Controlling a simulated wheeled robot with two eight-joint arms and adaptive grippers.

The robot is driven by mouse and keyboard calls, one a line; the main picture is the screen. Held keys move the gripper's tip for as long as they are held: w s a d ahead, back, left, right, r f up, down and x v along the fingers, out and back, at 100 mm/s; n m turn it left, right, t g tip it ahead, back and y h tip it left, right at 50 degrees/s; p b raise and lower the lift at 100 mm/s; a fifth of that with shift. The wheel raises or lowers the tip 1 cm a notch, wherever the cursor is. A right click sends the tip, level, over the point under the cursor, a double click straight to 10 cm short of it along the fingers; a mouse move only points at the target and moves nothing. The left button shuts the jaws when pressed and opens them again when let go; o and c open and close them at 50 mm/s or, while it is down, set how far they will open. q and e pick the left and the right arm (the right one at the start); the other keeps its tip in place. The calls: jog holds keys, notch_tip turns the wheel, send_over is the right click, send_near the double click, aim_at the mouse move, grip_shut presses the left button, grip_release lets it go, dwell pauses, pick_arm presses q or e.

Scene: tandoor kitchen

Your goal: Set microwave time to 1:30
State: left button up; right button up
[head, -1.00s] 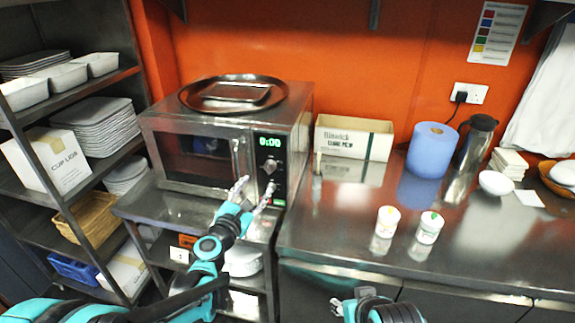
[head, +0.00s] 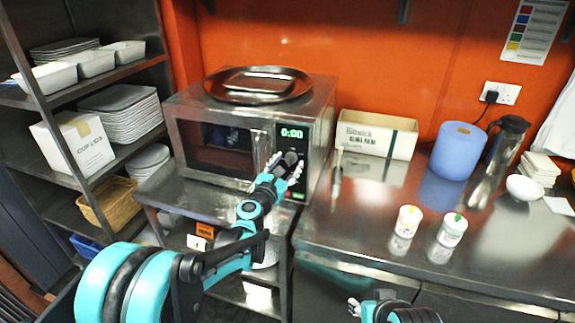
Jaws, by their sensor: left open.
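The steel microwave (head: 215,103) stands on a metal shelf left of the counter, its door closed. Its green display (head: 292,133) seems to read 0:00. My left gripper (head: 287,163) is open in front of the control panel, its fingers on either side of a dark knob (head: 291,157). I cannot tell whether they touch it.
A round tray (head: 258,97) lies on the microwave. To its right on the steel counter (head: 350,225) stand a carton (head: 375,136), a blue roll (head: 456,150) and two small tubs (head: 408,221). A rack of dishes (head: 119,113) stands left.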

pick_arm(q)
jog(key=c, duration=1.2)
jog(key=shift+o, duration=0.2)
jog(key=shift+m, duration=0.3)
jog(key=m+p, duration=0.1)
jog(key=m, duration=0.2)
jog(key=shift+r+m, duration=0.1)
jog(key=shift+m, duration=0.3)
jog(key=m, duration=0.4)
jog(key=shift+a+y, duration=0.1)
jog(key=shift+y, duration=0.2)
jog(key=m+p, duration=0.1)
jog(key=m, duration=0.3)
jog(key=shift+r+m, duration=0.15)
jog(key=shift+m, duration=0.15)
jog(key=m, duration=0.3)
jog(key=shift+m+y, duration=0.4)
